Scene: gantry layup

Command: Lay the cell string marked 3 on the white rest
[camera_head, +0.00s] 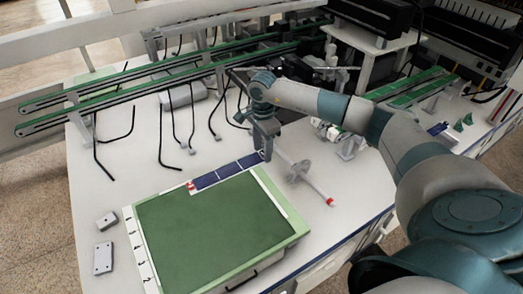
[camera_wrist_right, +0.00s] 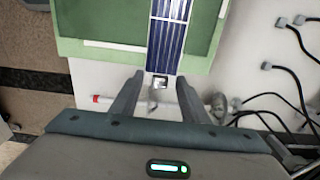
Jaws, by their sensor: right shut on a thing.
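A dark blue cell string (camera_head: 225,172) with pale lines lies along the far edge of the green board (camera_head: 212,228); a red-and-white mark shows at its left end. Its number is too small to read. My right gripper (camera_head: 265,154) is at the string's right end, pointing down. In the right wrist view the string (camera_wrist_right: 167,38) runs up from my gripper (camera_wrist_right: 160,82), shut on its near end, where a small square tag shows between the fingers. A white bar with a red tip (camera_head: 316,187) lies right of the gripper; I cannot tell whether it is the white rest. My left gripper is out of view.
A white strip with dark marks (camera_head: 141,252) runs along the board's left side. Two small grey blocks (camera_head: 103,257) stand left of it. Green conveyor rails (camera_head: 150,83) and black cables cross the back.

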